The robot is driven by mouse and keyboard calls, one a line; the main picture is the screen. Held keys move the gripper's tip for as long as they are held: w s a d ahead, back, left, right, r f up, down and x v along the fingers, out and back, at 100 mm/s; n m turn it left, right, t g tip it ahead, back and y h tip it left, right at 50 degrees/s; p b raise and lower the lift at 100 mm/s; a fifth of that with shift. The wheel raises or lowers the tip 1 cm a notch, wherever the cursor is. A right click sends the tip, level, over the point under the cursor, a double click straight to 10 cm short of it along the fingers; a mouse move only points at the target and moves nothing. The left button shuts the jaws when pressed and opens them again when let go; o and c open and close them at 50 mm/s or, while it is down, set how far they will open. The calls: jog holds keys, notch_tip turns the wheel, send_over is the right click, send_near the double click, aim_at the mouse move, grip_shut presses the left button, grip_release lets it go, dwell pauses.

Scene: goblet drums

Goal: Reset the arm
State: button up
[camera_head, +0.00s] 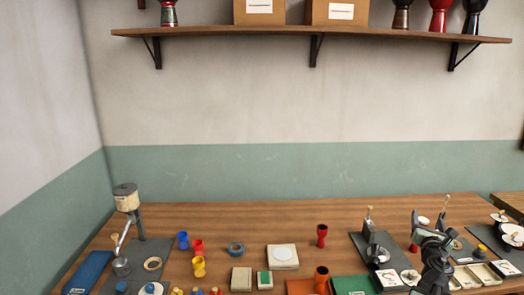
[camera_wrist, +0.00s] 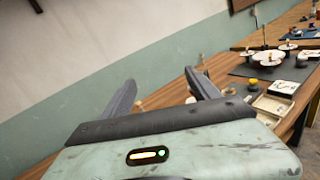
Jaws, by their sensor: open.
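My gripper (camera_head: 430,222) shows at the lower right of the head view, raised over the right part of the wooden workbench (camera_head: 200,222). Its two fingers point up and stand apart, with nothing between them. In the wrist view my gripper (camera_wrist: 165,95) has its two dark fingers spread wide, with the wall and the bench edge behind them. My gripper hides part of the bench behind it.
Small goblet drums, blue (camera_head: 183,240), yellow (camera_head: 199,266) and red (camera_head: 321,235), stand on the bench. A stand with a cream canister (camera_head: 126,200) is at the left. A cream tray (camera_head: 482,275) lies right of my gripper. A shelf (camera_head: 310,35) hangs above.

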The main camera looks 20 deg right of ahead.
jog(key=w+a+f+m+g, duration=0.3)
jog(key=w+a+f+m, duration=0.1)
jog(key=w+a+m, duration=0.8)
jog(key=w+a+f+m+g+y, duration=0.1)
jog(key=w+a+f+m+y, duration=0.3)
jog(key=a, duration=0.3)
jog(key=w+a+f+m+g+y, duration=0.1)
jog(key=w+a+f+m+g, duration=0.2)
jog(key=a+f, duration=0.4)
jog(key=s+a+f+m+g+y, duration=0.1)
jog(key=a+f+m+y, duration=0.15)
jog(key=a, duration=1.05)
jog(key=s+a+f+m+g+y, duration=0.1)
jog(key=s+a+f+g+y, duration=0.2)
jog(key=a, duration=1)
jog(key=a+f+m+y, duration=0.2)
jog(key=a+f+y, duration=0.15)
jog(key=a, duration=1.05)
notch_tip(320, 180, down, 23)
jog(key=s+g+b, duration=0.1)
jog(key=s+b, duration=0.2)
jog(key=b, duration=1.9)
notch_tip(320, 180, up, 18)
jog(key=p, duration=1.7)
jog(key=shift+w+d, duration=0.25)
jog(key=shift+d, duration=0.1)
jog(key=shift+f, duration=0.1)
